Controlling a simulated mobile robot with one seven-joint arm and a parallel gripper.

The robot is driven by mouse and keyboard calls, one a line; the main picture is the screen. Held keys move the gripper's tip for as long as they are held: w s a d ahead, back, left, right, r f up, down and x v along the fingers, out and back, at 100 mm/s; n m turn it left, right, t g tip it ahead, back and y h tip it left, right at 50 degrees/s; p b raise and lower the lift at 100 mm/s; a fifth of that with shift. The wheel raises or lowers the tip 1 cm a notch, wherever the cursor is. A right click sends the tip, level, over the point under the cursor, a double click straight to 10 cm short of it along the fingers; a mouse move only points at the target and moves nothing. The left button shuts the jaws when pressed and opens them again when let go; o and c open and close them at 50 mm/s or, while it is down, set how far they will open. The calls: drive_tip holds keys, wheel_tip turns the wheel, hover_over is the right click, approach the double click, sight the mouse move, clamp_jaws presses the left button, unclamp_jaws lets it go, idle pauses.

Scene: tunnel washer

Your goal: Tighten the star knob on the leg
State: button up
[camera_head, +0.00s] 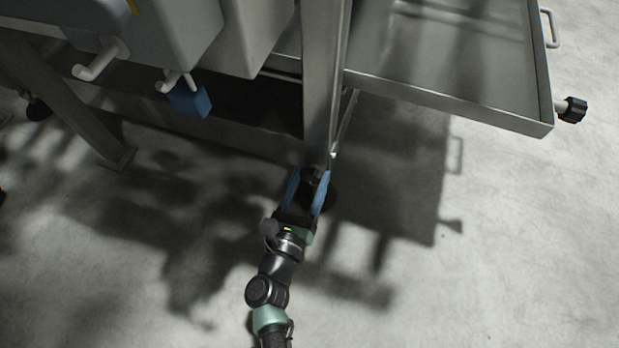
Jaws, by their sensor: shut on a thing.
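My gripper (307,190) is low near the floor, at the foot of a grey metal leg (322,95). Its two blue fingers stand on either side of a dark knob (311,176) at the bottom of the leg and are shut on it. The fingers and the shadow hide most of the knob, so its star shape and how tightly it sits cannot be made out. A dark round foot shows partly behind the right finger.
Grey housings with pale pipe handles (100,62) and a blue block (190,99) hang at the upper left. Another leg (75,105) stands left. The front floor is clear.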

drive_tip(key=shift+a, duration=0.1)
drive_tip(key=o, duration=1.4)
drive_tip(key=shift+s, duration=0.1)
drive_tip(key=p+v, duration=0.5)
drive_tip(key=v, duration=0.7)
drive_tip(key=shift+s+a+r, duration=0.1)
drive_tip(key=shift+s, duration=0.25)
